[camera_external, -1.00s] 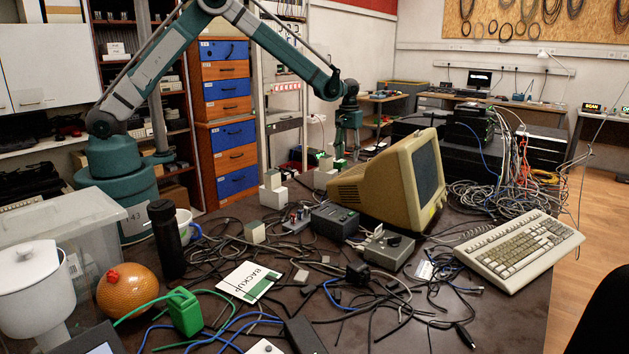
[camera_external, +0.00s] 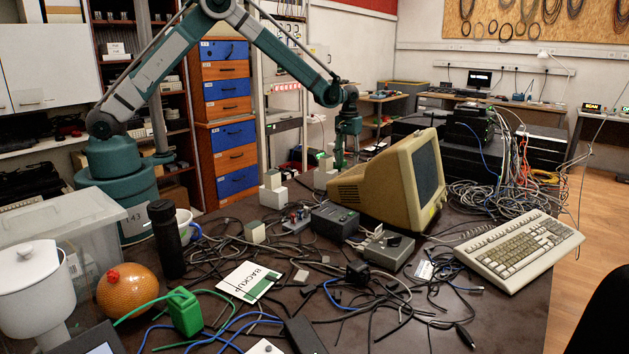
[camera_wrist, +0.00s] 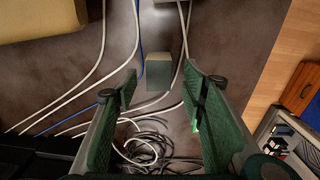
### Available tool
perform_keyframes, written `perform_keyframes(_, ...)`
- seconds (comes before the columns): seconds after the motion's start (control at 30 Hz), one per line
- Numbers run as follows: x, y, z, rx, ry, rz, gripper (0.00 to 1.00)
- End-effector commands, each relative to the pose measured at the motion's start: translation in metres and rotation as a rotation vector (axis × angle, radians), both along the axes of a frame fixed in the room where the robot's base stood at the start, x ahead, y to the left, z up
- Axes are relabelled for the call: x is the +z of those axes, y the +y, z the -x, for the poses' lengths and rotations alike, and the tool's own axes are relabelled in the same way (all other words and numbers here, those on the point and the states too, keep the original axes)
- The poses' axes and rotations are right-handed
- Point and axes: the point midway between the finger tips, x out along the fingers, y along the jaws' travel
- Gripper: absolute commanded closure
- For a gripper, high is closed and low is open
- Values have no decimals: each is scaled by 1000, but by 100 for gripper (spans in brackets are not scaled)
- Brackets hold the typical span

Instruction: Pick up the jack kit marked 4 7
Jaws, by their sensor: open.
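My gripper (camera_external: 341,160) hangs fingers down behind the old monitor, close to a pale block-shaped kit (camera_external: 325,175). In the wrist view, my open gripper (camera_wrist: 163,86) shows two green finger pads with empty space between them. A small grey-green box (camera_wrist: 159,71) lies beyond the fingertips, roughly centred between them and apart from both pads. Part of another box (camera_wrist: 168,2) shows at the top edge. Two more pale kits stand on the table in the external view, one further left (camera_external: 273,190) and one nearer (camera_external: 255,232). I cannot read a 4 7 marking on any of them.
The beige monitor (camera_external: 390,180) stands just right of my gripper. Loose cables (camera_wrist: 150,145) lie under and around the fingers. The dark table's edge is to the right in the wrist view, with wooden floor (camera_wrist: 262,85) beyond. A keyboard (camera_external: 520,248) lies at the right.

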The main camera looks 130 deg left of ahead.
Motion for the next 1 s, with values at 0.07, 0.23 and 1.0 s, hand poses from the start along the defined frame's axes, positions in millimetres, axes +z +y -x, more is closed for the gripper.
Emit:
perform_keyframes(0.07,0,0,0,0,0,0,59)
perform_keyframes(0.23,-5,0,0,0,0,0,59)
perform_keyframes(1.0,-52,2,-1,0,0,0,59)
